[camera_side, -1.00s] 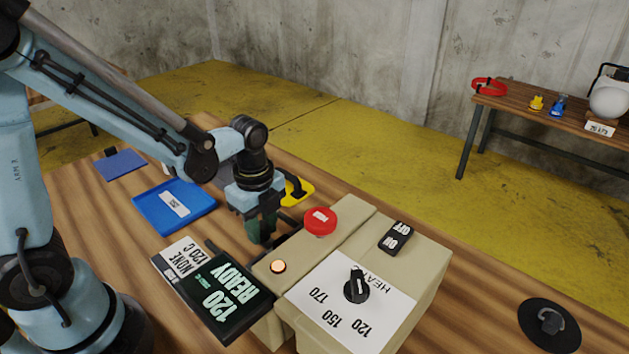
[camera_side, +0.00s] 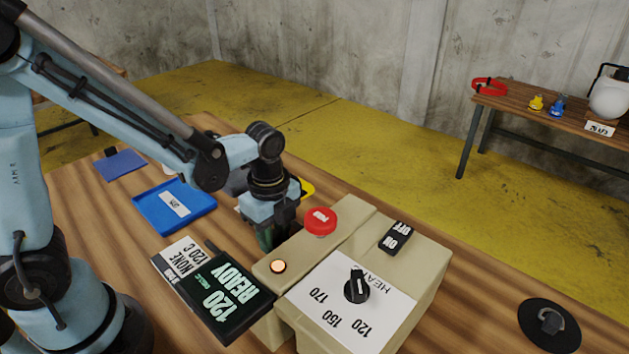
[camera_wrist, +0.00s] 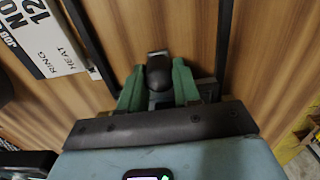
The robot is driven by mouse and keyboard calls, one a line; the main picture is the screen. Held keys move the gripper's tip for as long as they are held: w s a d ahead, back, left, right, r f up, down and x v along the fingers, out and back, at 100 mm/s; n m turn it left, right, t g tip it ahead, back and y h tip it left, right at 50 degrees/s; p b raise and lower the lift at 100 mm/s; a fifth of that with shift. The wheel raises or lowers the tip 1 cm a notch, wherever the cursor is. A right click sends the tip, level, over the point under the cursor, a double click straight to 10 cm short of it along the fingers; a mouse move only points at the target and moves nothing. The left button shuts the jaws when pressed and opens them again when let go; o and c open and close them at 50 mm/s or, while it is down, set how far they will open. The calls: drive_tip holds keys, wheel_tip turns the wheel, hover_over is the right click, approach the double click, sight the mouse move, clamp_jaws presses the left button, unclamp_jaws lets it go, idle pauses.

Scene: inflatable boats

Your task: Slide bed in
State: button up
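The beige machine (camera_side: 425,285) stands at the front of the wooden table, with a red button, an indicator lamp and a heat dial on top. My gripper (camera_side: 272,240) is low against the machine's left-rear side. In the wrist view my gripper (camera_wrist: 158,88) has its green fingers on either side of a black knob (camera_wrist: 158,70), apparently touching it. Dark straight rails (camera_wrist: 222,45) run on both sides of the knob. The bed's flat part cannot be made out, hidden by the machine and gripper in the side view.
A display reading 120 READY (camera_side: 222,298) and a label card (camera_side: 182,258) lie close left of the gripper. A blue tray (camera_side: 150,213) and blue sheet (camera_side: 120,165) lie farther left. A black disc with a valve (camera_side: 548,325) is at right. A bench (camera_side: 540,108) stands behind.

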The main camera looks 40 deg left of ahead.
drive_tip(key=o, duration=0.4)
drive_tip(key=shift+d, duration=0.15)
drive_tip(key=shift+o, duration=0.2)
drive_tip(key=shift+r, duration=0.1)
wheel_tip(320, 180, up, 12)
idle(0.4)
drive_tip(key=s+a+n+t, duration=0.1)
drive_tip(key=n+t, duration=0.1)
drive_tip(key=n, duration=0.4)
drive_tip(key=s+a+n+t, duration=0.1)
drive_tip(key=a+n+t, duration=0.1)
drive_tip(key=n, duration=0.4)
drive_tip(key=s+a+n+t, duration=0.1)
drive_tip(key=a+n+t, duration=0.1)
drive_tip(key=n, duration=0.4)
drive_tip(key=shift+f+t, duration=0.35)
drive_tip(key=shift+t, duration=0.25)
